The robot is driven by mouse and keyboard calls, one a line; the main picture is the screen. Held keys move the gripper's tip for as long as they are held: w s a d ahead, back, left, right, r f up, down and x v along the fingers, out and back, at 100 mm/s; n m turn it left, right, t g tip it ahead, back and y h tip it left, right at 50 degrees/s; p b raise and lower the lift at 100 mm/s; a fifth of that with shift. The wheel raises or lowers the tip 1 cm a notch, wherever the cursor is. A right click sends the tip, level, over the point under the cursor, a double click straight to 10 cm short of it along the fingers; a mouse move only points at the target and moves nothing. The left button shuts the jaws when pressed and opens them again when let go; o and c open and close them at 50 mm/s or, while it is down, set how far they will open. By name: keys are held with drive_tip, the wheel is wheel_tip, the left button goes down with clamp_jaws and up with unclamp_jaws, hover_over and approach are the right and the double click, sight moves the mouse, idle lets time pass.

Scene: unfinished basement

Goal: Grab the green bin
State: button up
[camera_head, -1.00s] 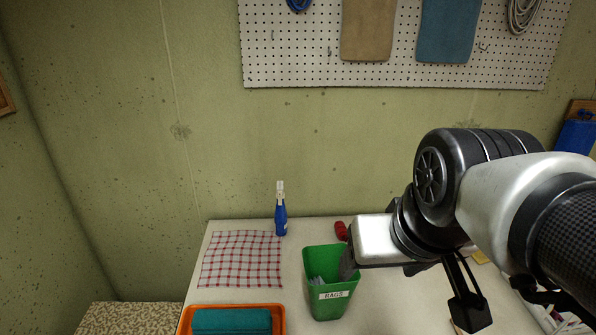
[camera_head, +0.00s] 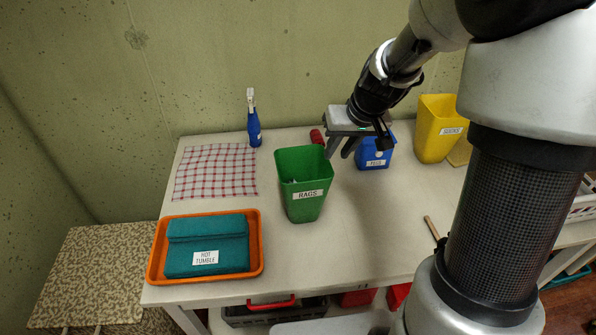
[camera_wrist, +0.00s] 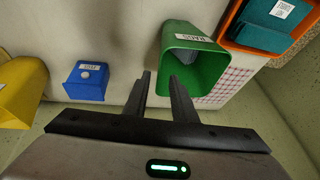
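The green bin (camera_head: 304,196), labelled RAGS, stands upright on the white table with some grey cloth inside. It also shows in the wrist view (camera_wrist: 208,64), just beyond and right of my fingertips. My gripper (camera_head: 338,154) is above the table, just right of and behind the green bin's rim, with its fingers pointing down. In the wrist view the two fingers (camera_wrist: 160,78) are apart with nothing between them. The gripper appears not to touch the bin.
A blue bin (camera_head: 375,153) and a yellow bin (camera_head: 436,128) stand to the right. An orange tray (camera_head: 255,262) with folded teal cloth is at front left. The table front (camera_head: 350,255) is clear.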

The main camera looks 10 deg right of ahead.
hover_over(324, 173)
drive_tip(key=s, duration=0.2)
drive_tip(key=f, duration=0.7)
drive_tip(key=shift+d, duration=0.35)
drive_tip(key=x, duration=0.5)
drive_tip(key=shift+w+d+r, duration=0.1)
drive_tip(key=shift+w+d, duration=0.05)
drive_tip(key=shift+w, duration=0.15)
drive_tip(key=shift+f+b, duration=0.2)
drive_tip(key=shift+b, duration=0.15)
clamp_jaws()
idle(0.8)
